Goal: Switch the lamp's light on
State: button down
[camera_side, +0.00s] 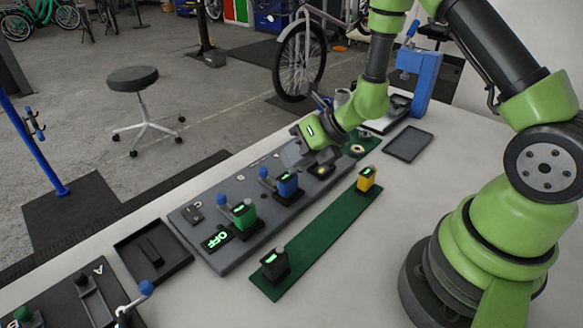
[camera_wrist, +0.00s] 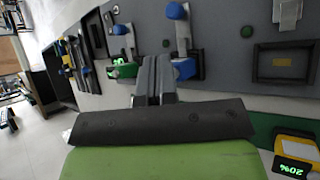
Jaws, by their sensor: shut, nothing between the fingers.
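I cannot make out a clear lamp in either view. A green-lit OFF display (camera_side: 216,240) sits on the grey panel (camera_side: 232,262) in the side view. Beside it on the panel stand a green block (camera_side: 243,215) and a blue block (camera_side: 287,184), each next to a blue-knobbed lever; both blocks also show in the wrist view, green (camera_wrist: 124,70) and blue (camera_wrist: 185,70). My gripper (camera_side: 290,155) is above the panel's far right part, past the blue block. In the wrist view my gripper (camera_wrist: 155,62) has its fingers together and empty. It hides part of the panel.
A black dock (camera_side: 320,171) lies on the panel. A green strip (camera_side: 310,248) in front carries a black block (camera_side: 274,266) and a yellow block (camera_side: 366,180). Black trays lie at left (camera_side: 185,262) and right (camera_side: 408,143). A blue stand (camera_side: 424,80) rises at back right.

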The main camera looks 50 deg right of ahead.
dwell(0.3)
jog(key=shift+r, duration=0.5)
jog(key=shift+r, duration=3)
